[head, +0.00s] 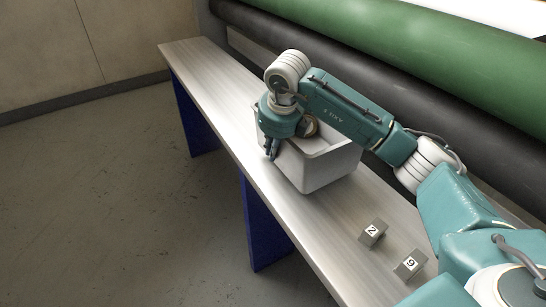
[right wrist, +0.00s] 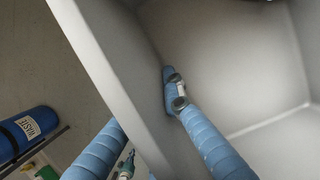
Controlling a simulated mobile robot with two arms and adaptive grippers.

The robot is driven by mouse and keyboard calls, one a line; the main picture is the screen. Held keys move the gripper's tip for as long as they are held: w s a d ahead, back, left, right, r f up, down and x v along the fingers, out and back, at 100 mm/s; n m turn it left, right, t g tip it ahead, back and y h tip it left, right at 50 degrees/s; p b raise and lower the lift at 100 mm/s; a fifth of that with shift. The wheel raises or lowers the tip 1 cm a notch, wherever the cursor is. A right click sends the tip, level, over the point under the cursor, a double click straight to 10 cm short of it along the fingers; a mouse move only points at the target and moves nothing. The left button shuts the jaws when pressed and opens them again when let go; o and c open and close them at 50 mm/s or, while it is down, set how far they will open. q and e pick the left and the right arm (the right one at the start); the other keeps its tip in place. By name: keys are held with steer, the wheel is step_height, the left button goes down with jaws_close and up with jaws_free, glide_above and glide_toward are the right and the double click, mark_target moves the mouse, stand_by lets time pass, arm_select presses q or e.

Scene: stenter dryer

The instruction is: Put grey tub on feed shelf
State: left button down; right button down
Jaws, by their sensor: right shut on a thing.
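The grey tub (head: 325,172), an open light grey box, is at the long pale metal shelf (head: 222,92) that runs along the rollers. Its base appears to be on the shelf top, though I cannot tell whether it touches. My right gripper (head: 271,152) is shut on the tub's left wall. In the right wrist view the blue fingers of this gripper (right wrist: 146,112) straddle the wall, one inside the tub (right wrist: 240,60) and one outside. Part of the tub's rim is hidden behind my right arm. My left gripper is not in view.
Two small grey blocks, marked 2 (head: 372,232) and 9 (head: 410,264), lie on the shelf nearer me. A black roller (head: 440,125) and a green roller (head: 440,55) run behind it. The shelf's far end is clear. A blue WASTE container (right wrist: 28,130) shows in the right wrist view.

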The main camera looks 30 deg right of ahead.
step_height(320, 180, down, 2)
steer(key=shift+f, duration=0.5)
steer(key=c, duration=1.9)
jaws_free()
steer(key=shift+r, duration=0.15)
steer(key=b+v, duration=0.1)
steer(key=v, duration=1.1)
